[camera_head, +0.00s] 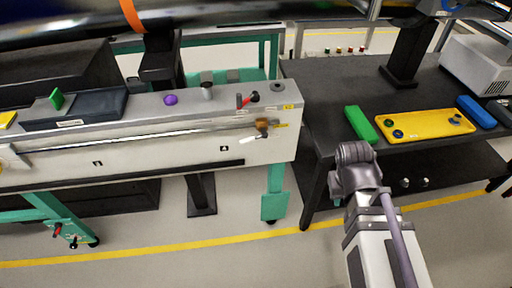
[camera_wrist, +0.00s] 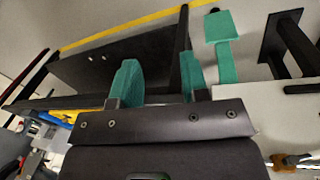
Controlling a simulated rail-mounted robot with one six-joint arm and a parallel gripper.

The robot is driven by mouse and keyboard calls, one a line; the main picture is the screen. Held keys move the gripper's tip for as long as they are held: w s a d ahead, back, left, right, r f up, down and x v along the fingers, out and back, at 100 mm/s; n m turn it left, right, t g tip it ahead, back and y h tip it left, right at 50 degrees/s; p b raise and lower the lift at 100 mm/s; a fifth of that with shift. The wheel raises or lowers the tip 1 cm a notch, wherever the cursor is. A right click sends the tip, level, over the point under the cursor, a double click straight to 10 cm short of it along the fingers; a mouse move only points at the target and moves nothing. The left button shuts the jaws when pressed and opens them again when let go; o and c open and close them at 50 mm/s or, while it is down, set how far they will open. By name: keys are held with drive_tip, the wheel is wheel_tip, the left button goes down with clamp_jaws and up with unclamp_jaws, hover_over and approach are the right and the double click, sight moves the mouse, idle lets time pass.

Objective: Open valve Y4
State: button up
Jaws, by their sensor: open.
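A brass valve (camera_head: 262,126) with a pale lever sits on the front face of the long grey bench, near its right end above the panel marked 4. A small yellow label is beside it, too small to read, so I cannot confirm it is Y4. Part of what looks like this valve shows at the lower right edge of the wrist view (camera_wrist: 292,160). My gripper (camera_wrist: 160,82) is open, its two green fingers apart with nothing between them. In the head view my arm is right of the bench end, apart from the valve; its fingers are not clear there.
A red-and-black handle (camera_head: 248,99) and a purple knob (camera_head: 171,100) are on the bench top. A dark table (camera_head: 335,88) to the right holds a green box (camera_head: 360,124), a yellow tray (camera_head: 431,137) and a blue box (camera_head: 477,112). A teal leg (camera_head: 275,190) supports the bench end.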

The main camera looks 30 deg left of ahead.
drive_tip(key=s+a+f+n+t+h+b, duration=0.1)
drive_tip(key=a+f+n+t+b, duration=0.1)
drive_tip(key=a+f+n+b, duration=0.3)
drive_tip(key=s+a+f+t+b, duration=0.2)
drive_tip(key=a+f, duration=0.1)
drive_tip(key=a, duration=0.5)
drive_tip(key=n+t+y+b, duration=0.4)
drive_tip(key=n+t+b, duration=0.2)
drive_tip(key=n+t, duration=0.65)
approach(246, 142)
drive_tip(key=shift+m, duration=0.45)
drive_tip(key=w, duration=0.7)
drive_tip(key=w+a, duration=0.1)
drive_tip(key=w, duration=0.3)
drive_tip(key=shift+f, duration=0.15)
drive_tip(key=shift+c, duration=0.5)
clamp_jaws()
